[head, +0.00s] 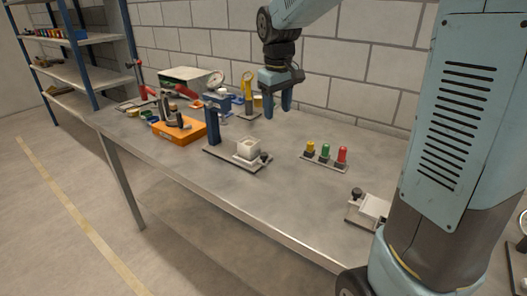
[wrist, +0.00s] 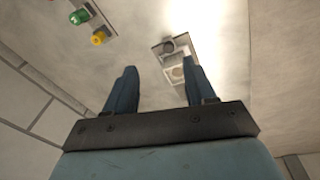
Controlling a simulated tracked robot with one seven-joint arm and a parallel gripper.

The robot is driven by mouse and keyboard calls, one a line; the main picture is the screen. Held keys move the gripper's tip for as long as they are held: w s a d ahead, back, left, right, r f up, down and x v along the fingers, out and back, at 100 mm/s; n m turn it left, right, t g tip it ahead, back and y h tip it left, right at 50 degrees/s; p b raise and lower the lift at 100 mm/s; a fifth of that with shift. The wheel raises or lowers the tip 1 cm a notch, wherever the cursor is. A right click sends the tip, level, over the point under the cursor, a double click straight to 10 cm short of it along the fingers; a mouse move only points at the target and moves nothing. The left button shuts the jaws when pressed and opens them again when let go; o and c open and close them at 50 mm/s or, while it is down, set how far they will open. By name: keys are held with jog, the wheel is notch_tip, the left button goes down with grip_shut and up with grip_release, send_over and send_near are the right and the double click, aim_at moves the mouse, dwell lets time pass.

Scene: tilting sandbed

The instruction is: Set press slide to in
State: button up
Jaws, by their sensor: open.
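The press has a blue upright column (head: 213,120) with an arm at its top, standing on a flat grey base plate. Its slide carries a white block (head: 249,147) with a square-looking recess, and a black knob (head: 265,157) stands at the right end. The block sits to the right of the column, not under it. My gripper (head: 279,112) is open and empty, fingers pointing down, raised above the table beyond the press. In the wrist view, the knob (wrist: 168,47) and white block (wrist: 175,69) show ahead between the fingers (wrist: 158,82); the right finger partly covers that area.
Yellow, green and red buttons (head: 326,153) stand on a strip right of the press. An orange box (head: 178,131) and a dial device (head: 191,80) are at left. A plate with a white block (head: 372,207) lies at front right. Table space before the buttons is clear.

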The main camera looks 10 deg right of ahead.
jog(key=n+g, duration=0.1)
send_near(264, 154)
jog(key=f, duration=0.8)
jog(key=shift+w+d+f, duration=0.1)
jog(key=shift+w+f, duration=0.1)
jog(key=shift+f, duration=0.2)
jog(key=shift+c, duration=0.3)
grip_shut()
